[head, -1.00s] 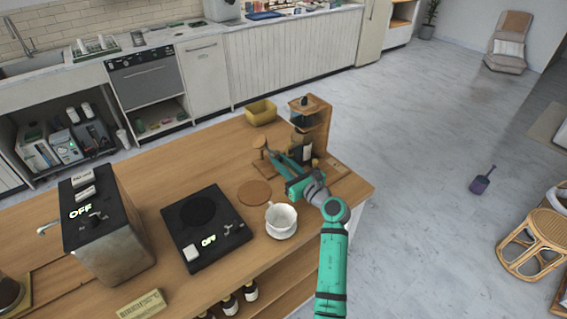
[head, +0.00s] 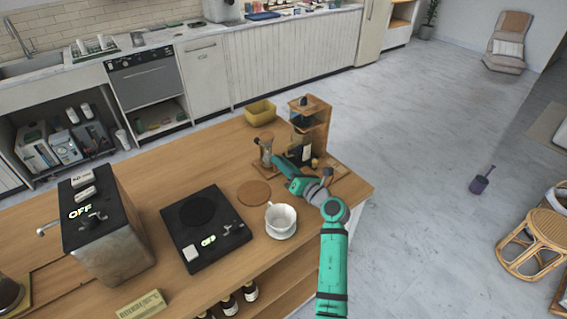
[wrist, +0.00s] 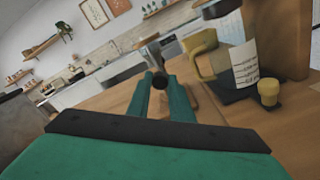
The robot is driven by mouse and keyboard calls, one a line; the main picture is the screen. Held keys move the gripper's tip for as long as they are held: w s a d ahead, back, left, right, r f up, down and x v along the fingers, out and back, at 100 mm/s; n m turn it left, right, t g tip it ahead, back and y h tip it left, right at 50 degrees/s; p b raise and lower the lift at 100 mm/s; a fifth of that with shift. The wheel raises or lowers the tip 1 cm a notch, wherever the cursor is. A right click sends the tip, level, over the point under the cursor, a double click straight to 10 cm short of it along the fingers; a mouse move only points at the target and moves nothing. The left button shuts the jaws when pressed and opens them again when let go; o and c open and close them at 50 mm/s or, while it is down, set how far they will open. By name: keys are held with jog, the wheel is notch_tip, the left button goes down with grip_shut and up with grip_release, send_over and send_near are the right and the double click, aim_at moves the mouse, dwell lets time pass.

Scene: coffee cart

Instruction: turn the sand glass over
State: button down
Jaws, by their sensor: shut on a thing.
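The sand glass (head: 266,151) is a small clear glass with wooden ends, near the back edge of the wooden counter, left of a wooden stand. In the head view it looks roughly upright; I cannot tell whether its lower end touches the counter. My green gripper (head: 277,160) reaches it from the front right and is shut on it. The fingers hide part of the glass.
A wooden stand (head: 318,115) with a dripper and labelled carafe (wrist: 238,65) is close on the right. A yellow bin (head: 261,112) is behind.

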jog(key=shift+w+d+r, duration=0.1)
jog(key=shift+d, duration=0.25)
jog(key=c, duration=1.6)
grip_release()
jog(key=shift+a, duration=0.1)
jog(key=shift+a, duration=0.15)
jog(key=v, duration=1.1)
